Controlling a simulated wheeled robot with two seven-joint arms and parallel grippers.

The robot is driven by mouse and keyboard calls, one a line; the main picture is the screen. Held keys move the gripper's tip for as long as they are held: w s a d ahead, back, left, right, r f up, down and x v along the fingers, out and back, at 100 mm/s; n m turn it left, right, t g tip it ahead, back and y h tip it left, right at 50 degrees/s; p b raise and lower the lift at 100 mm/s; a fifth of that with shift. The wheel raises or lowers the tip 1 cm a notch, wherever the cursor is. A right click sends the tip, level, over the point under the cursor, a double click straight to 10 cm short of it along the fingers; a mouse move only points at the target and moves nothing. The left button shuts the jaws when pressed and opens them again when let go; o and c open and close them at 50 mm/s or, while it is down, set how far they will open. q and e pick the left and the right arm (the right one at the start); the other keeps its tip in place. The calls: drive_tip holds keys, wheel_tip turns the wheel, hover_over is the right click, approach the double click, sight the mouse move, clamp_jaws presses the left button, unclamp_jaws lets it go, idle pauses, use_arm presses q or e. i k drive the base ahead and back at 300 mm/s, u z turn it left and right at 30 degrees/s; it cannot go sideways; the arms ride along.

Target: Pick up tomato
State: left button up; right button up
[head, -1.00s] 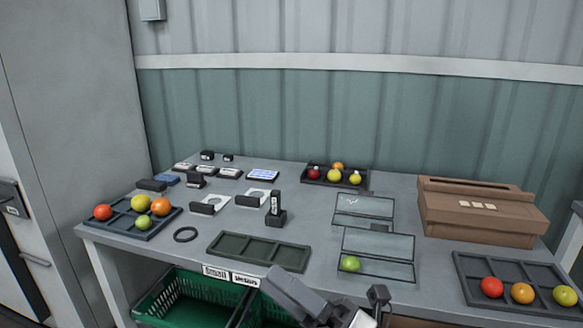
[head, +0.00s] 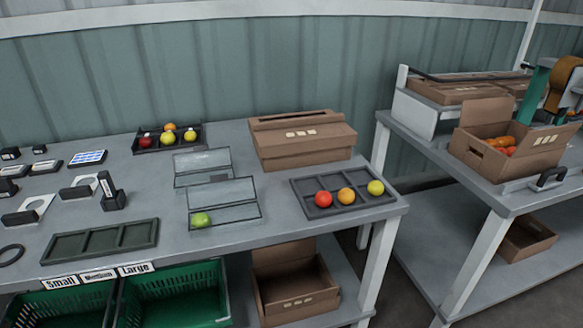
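Several tomatoes lie on the grey table in the head view. A red tomato (head: 323,199), an orange tomato (head: 346,196) and a yellow tomato (head: 375,188) sit in a row in the dark tray (head: 318,212) at the table's right. A green tomato (head: 201,220) lies on the near clear-lidded plate (head: 236,214). The back tray (head: 138,150) holds a red tomato (head: 145,142), an orange tomato (head: 169,127) and yellow ones (head: 190,136). Neither of my grippers shows.
An empty divided tray (head: 100,241) lies at the table's front left, with green crates (head: 176,300) below. A closed cardboard box (head: 300,146) stands behind the right tray. A second table (head: 480,195) at right bears an open box (head: 490,160) of orange-red produce.

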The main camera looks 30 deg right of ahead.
sight(323, 199)
drive_tip(key=z, duration=1.05)
